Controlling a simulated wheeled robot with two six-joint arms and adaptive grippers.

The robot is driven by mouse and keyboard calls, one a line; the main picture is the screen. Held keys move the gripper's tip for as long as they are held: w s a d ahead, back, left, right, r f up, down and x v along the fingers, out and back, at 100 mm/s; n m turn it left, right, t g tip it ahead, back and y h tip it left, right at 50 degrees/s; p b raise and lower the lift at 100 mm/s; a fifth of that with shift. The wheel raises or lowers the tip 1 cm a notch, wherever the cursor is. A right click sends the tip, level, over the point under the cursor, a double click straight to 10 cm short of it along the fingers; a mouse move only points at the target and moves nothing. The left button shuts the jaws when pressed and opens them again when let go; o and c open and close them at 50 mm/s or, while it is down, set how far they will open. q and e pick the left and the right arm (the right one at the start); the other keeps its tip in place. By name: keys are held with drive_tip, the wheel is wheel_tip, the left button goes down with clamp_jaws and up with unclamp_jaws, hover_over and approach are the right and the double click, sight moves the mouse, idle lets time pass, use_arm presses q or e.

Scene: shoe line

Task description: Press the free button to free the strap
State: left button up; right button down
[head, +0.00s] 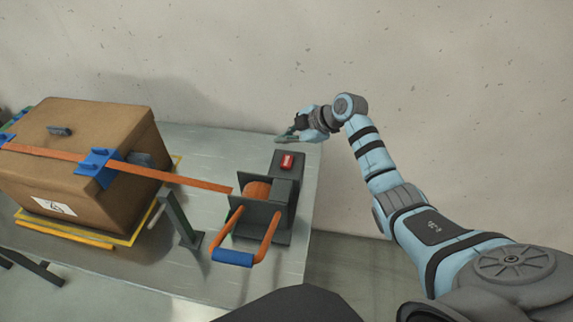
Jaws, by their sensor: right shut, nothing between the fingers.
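The free button is a red button (287,161) on top of the dark grey winch housing (285,190) at the table's right end. The orange strap (190,182) runs from the winch drum (257,191) leftward over the brown box (100,130) and looks straight. The winch has an orange crank with a blue handle (232,258) at its front. My right gripper (283,138) is shut and empty, behind and above the red button, apart from it. My left gripper is not in view.
Blue corner guards (98,167) sit under the strap on the box's edge. The box stands on a yellow-edged pallet (75,232). A dark post (180,220) stands between box and winch. The grey table (215,142) is clear behind the winch, with a wall beyond.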

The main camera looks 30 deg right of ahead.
drive_tip(key=b, duration=0.3)
hover_over(286, 163)
wheel_tip(286, 163, down, 4)
drive_tip(key=shift+f, duration=0.2)
drive_tip(key=shift+w+d+f+b, duration=0.1)
drive_tip(key=shift+f+b, duration=0.3)
drive_tip(key=shift+f, duration=0.2)
drive_tip(key=shift+r, duration=0.1)
idle(0.4)
drive_tip(key=shift+f, duration=0.45)
drive_tip(key=shift+f+b, duration=0.6)
drive_tip(key=shift+b, duration=0.1)
idle(0.4)
drive_tip(key=shift+r, duration=0.15)
drive_tip(key=shift+r+p, duration=0.85)
drive_tip(key=shift+r, duration=0.05)
